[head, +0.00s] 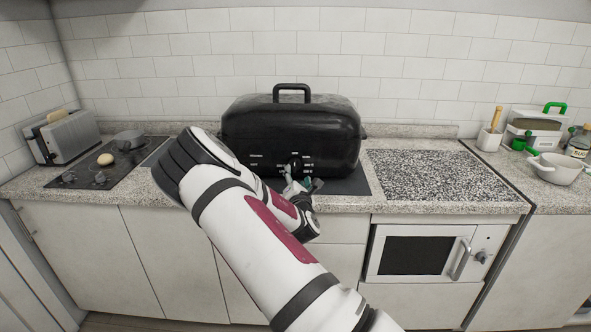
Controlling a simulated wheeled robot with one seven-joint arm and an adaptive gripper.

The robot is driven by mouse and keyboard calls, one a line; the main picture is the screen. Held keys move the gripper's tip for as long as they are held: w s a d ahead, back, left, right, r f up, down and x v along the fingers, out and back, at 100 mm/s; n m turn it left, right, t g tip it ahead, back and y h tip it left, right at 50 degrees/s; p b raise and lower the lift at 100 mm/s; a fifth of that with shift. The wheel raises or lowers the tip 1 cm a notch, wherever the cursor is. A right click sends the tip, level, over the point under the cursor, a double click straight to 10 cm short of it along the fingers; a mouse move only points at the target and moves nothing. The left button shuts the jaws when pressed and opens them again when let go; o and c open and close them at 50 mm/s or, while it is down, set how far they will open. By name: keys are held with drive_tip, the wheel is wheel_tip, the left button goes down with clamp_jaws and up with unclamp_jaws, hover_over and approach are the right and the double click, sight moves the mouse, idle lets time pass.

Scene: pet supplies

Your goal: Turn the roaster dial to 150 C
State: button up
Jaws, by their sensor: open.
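The black roaster (290,125) with a handled lid stands on a dark mat on the counter, centre of the head view. Its dial (296,163) is a small black knob low on the front, with white markings around it. The markings are too small to read, so I cannot tell the dial's setting. My gripper (298,184) is just in front of and below the dial, open. My arm crosses the lower middle of the view and hides part of the roaster's lower left front. I cannot tell whether the fingertips touch the dial.
A speckled board (440,174) lies to the right of the roaster. An oven (420,255) is below the counter.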

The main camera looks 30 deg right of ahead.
sight(296, 168)
drive_tip(key=x, duration=0.6)
drive_tip(key=shift+w+d, duration=0.1)
drive_tip(key=c, duration=1.2)
